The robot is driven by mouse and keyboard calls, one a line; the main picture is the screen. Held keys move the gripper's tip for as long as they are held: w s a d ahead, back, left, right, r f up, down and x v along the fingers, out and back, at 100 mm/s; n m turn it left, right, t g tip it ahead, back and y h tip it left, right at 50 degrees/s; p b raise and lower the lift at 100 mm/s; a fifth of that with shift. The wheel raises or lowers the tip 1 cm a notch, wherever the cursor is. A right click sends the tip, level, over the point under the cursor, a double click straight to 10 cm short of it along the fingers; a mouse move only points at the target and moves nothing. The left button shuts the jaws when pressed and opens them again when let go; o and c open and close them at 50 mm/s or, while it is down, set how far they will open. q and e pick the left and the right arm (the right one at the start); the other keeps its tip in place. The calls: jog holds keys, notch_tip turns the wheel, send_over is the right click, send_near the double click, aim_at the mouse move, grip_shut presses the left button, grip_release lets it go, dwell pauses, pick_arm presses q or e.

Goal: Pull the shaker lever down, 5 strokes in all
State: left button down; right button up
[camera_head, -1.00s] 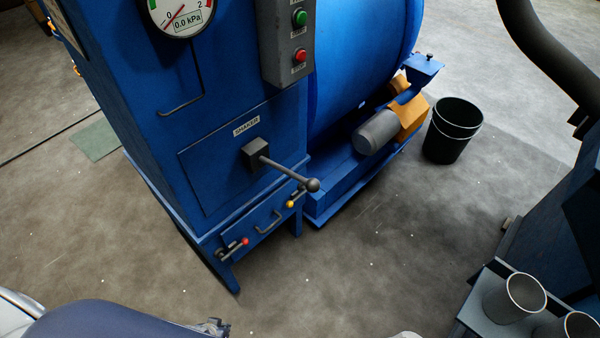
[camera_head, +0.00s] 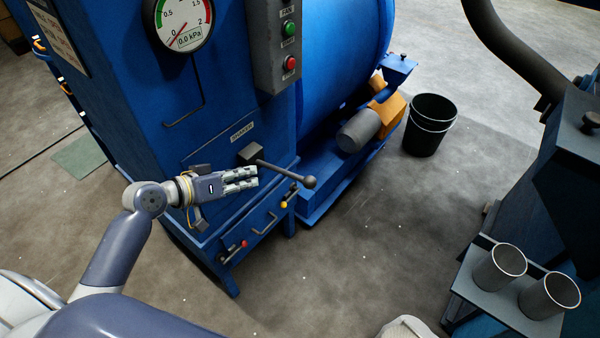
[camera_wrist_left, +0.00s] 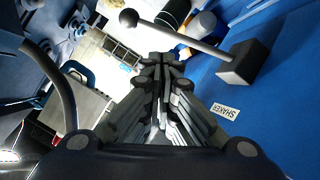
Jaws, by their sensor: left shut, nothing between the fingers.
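The shaker lever (camera_head: 285,172) is a grey rod with a dark ball knob. It sticks out from a dark block on the blue cabinet (camera_head: 225,100), under the SHAKER label. The lever also shows at the top of the left wrist view (camera_wrist_left: 178,34), with its ball toward the left. My left gripper (camera_head: 257,178) is shut and empty in front of the cabinet, just left of the lever rod. Its closed fingers (camera_wrist_left: 163,62) point toward the lever in the left wrist view. My right gripper is not in view.
Below the lever is a drawer with a handle (camera_head: 265,224), a red-knobbed latch (camera_head: 238,245) and a yellow-knobbed latch (camera_head: 288,195). A gauge (camera_head: 183,22) reads 0.0 kPa. A black bucket (camera_head: 430,125) stands behind. Two metal cups (camera_head: 500,268) sit at right. Floor in front is clear.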

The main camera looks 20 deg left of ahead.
pick_arm(q)
jog(key=shift+m+h, duration=0.6)
jog(key=r, duration=0.1)
jog(key=d+r, duration=0.1)
jog(key=r, duration=0.1)
jog(key=s+d+r, duration=0.1)
jog(key=shift+d+r, duration=0.15)
jog(key=shift+r, duration=0.2)
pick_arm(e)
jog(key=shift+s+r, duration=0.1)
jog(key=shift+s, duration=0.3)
pick_arm(q)
jog(key=shift+w, duration=0.15)
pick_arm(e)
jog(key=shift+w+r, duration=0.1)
pick_arm(q)
jog(key=s+f+p+x, duration=0.1)
jog(key=p+x, duration=0.3)
jog(key=x, duration=0.8)
jog(key=shift+d+f, duration=0.6)
jog(key=shift+f, duration=0.2)
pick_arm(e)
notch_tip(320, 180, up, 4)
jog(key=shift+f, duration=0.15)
pick_arm(q)
jog(key=shift+s+f, duration=0.15)
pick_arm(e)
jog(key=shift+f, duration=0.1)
